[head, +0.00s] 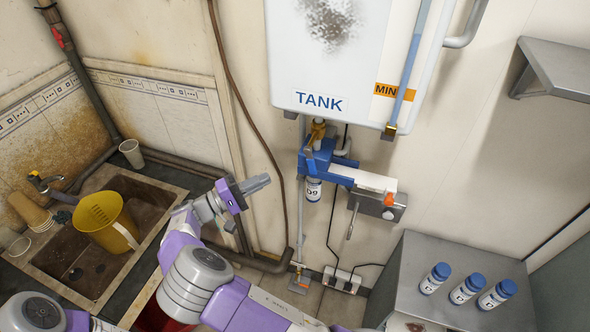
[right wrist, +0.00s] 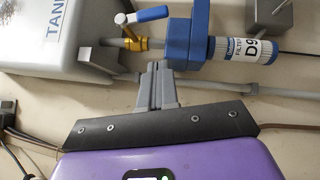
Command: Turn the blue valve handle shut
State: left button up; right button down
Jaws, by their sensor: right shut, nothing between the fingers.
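The blue valve handle (right wrist: 150,14) is a lever with a white part near its pivot. It sits on a brass valve (right wrist: 130,38) and lies roughly along the pipe, pointing toward the blue filter head (right wrist: 185,38). In the head view the brass valve (head: 318,128) is just under the tank, and the handle is hard to tell from the blue parts there. My right gripper (right wrist: 156,66) is shut and empty, its tips beside the pipe between valve and filter head, apart from the handle. In the head view the right gripper (head: 262,183) is left of the filter. My left gripper is out of view.
The white tank (head: 350,60) hangs above the valve. A labelled filter cartridge (head: 313,190) hangs below the blue head, near a grey wall bracket (head: 375,205). A brown hose (head: 245,110) runs down the wall. A sink and a yellow pitcher (head: 105,222) are at left.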

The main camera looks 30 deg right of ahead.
aim_at(310, 161)
pick_arm(q)
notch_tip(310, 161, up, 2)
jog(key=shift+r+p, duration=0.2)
jog(key=shift+p, duration=0.9)
pick_arm(e)
jog(key=s+d+r, duration=0.2)
jog(key=s+d, duration=0.1)
jog(key=d, duration=0.5)
jog(key=shift+s+d, duration=0.2)
jog(key=shift+d, duration=0.2)
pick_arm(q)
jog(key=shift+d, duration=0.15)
